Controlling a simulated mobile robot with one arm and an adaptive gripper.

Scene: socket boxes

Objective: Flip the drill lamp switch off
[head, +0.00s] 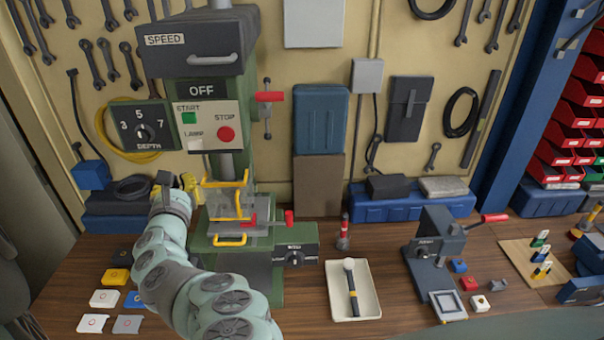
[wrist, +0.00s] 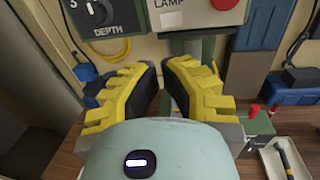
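The drill press (head: 212,135) stands at the back left, its control plate carrying a green START button, a red STOP button and a white LAMP switch (head: 195,144). The LAMP label and white switch plate (wrist: 170,18) show at the top of the wrist view. A sign above the plate reads OFF. I cannot tell which way the switch is set. My gripper (head: 188,182), with yellow and black fingers, is below and slightly left of the switch, apart from it. In the wrist view the fingers (wrist: 161,70) point up toward the plate, with a narrow empty gap between them.
The depth dial (head: 145,128) is left of the plate. Yellow guard bars (head: 226,184) and a red-handled vise stand close right of my gripper. A white tray (head: 368,306) with a hammer and a grey press (head: 436,245) are further right on the bench.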

